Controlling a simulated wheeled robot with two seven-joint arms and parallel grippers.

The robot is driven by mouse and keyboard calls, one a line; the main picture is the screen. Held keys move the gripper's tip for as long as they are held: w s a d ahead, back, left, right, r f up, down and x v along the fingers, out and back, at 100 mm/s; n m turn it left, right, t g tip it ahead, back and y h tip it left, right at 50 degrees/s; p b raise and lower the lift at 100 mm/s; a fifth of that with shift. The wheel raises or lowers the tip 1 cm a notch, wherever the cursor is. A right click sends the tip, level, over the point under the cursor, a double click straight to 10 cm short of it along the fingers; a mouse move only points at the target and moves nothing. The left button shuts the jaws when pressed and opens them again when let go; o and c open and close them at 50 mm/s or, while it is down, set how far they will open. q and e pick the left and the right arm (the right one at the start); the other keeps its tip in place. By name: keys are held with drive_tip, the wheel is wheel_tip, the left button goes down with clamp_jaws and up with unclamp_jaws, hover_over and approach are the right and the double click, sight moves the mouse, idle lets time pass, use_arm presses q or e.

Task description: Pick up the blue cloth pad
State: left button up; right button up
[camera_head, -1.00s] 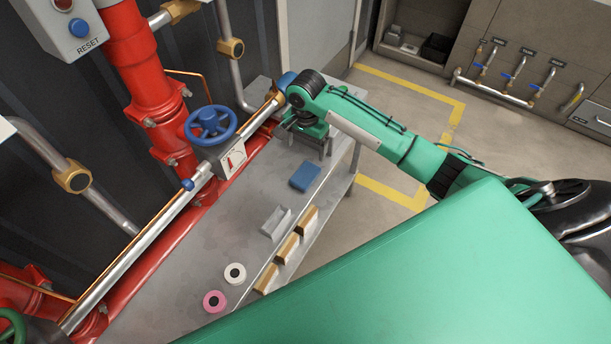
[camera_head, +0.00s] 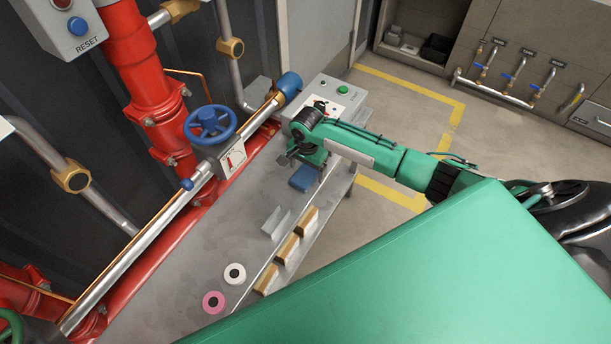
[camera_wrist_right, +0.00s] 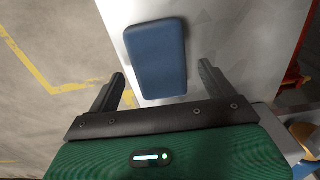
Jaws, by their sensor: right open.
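The blue cloth pad (camera_head: 303,180) lies flat on the grey metal bench (camera_head: 190,262), near its right edge. My right gripper (camera_head: 301,160) is just behind and above the pad in the head view and partly covers its far end. In the right wrist view the whole pad (camera_wrist_right: 156,58) shows ahead of the open right gripper (camera_wrist_right: 160,88), roughly centred between its two fingers. The near end of the pad lies about level with the fingertips in the picture, and nothing is held. My left gripper is not in view.
A grey bracket (camera_head: 275,222) and several wooden blocks (camera_head: 287,248) stand in front of the pad. A white roll (camera_head: 235,273) and a pink roll (camera_head: 213,302) lie nearer. A control box (camera_head: 335,100) is at the bench's far end. Red pipes (camera_head: 150,90) run along the left.

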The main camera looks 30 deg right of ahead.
sight(307, 172)
drive_tip(key=shift+f, duration=0.7)
drive_tip(key=c, duration=1.1)
drive_tip(key=shift+r, duration=0.1)
wheel_tip(307, 172, up, 20)
drive_tip(key=shift+f+p, duration=0.1)
drive_tip(key=shift+p, duration=0.35)
